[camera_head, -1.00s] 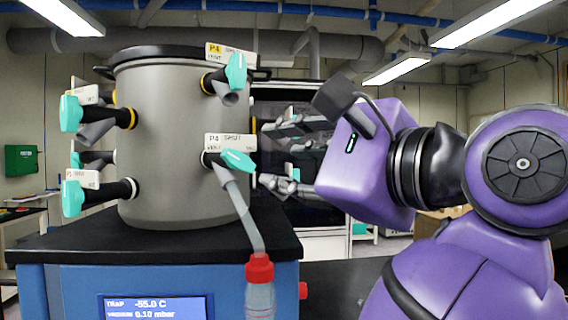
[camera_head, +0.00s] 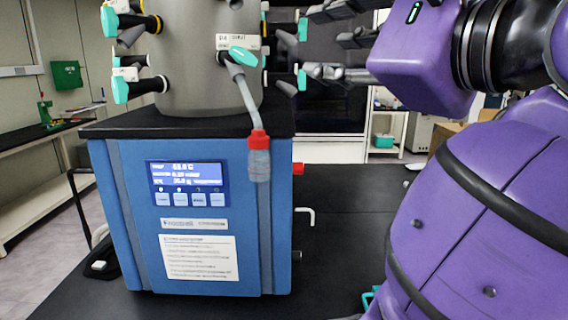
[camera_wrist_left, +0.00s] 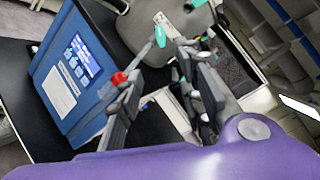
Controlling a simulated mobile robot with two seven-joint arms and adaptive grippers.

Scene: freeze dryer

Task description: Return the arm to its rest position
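My left gripper (camera_head: 308,42), at the end of a purple arm that fills the right of the head view, is open. Its grey fingers point left toward the steel drum, to the right of the drum's valves, with nothing visible between them. The left wrist view also shows the spread fingers (camera_wrist_left: 157,65) with the freeze dryer beyond. The freeze dryer (camera_head: 130,215) is a blue cabinet with a lit display, topped by the grey drum (camera_head: 195,75). A clear flask with a red collar (camera_head: 259,160) hangs from a tube below a teal valve (camera_head: 243,57). My right gripper is not in view.
Several teal-handled valves stick out around the drum near my fingers. A side table (camera_head: 45,140) stands at the left, and a white shelf unit (camera_head: 388,130) stands behind.

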